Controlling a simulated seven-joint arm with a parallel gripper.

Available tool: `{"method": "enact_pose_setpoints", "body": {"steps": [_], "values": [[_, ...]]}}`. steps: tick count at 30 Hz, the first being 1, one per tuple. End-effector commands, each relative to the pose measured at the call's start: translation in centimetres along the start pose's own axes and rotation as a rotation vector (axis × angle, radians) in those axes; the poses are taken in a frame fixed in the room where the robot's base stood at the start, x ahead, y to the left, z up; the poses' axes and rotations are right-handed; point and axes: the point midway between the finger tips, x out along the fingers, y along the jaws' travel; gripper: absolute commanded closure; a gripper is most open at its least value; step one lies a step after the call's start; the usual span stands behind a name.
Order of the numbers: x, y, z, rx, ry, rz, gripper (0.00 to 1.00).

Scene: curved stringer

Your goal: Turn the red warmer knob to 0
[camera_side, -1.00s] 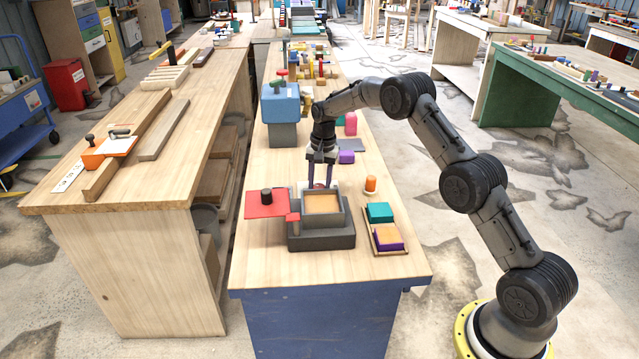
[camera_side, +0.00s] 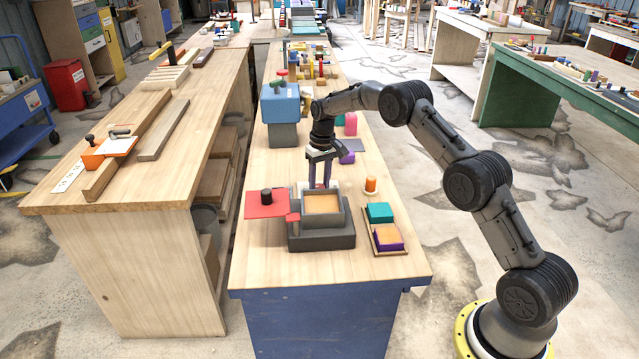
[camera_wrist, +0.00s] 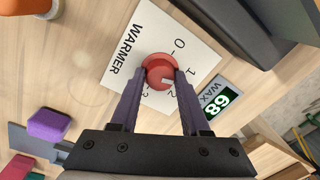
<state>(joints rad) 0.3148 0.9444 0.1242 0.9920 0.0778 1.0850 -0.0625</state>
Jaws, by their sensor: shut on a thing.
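The red warmer knob (camera_wrist: 157,66) sits on a white WARMER plate (camera_wrist: 128,58) with the numbers 0 to 3, in the middle of the wrist view. Its white mark is on its lower right, towards the stretch between 1 and 2. My gripper (camera_wrist: 161,75) has one purple finger on each side of the knob and is shut on it.
A green WAX display (camera_wrist: 216,102) reading 68 is right of the plate. A red plate with a black knob (camera_side: 266,203) is left of the box. Teal (camera_side: 380,212) and purple (camera_side: 388,238) blocks and an orange piece (camera_side: 371,185) are at its right.

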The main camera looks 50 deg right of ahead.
Motion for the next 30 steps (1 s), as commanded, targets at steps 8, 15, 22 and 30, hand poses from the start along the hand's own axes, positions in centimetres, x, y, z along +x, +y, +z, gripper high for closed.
{"method": "enact_pose_setpoints", "body": {"steps": [8,15,22,30], "values": [[-0.12,-0.03,-0.16,-0.261,-0.014,0.0,1.0],[-0.17,-0.07,-0.21,-0.489,-0.029,0.002,1.0],[-0.17,-0.13,-0.23,-0.708,-0.045,0.002,1.0],[-0.16,-0.2,-0.25,-0.954,-0.062,0.002,1.0]]}}
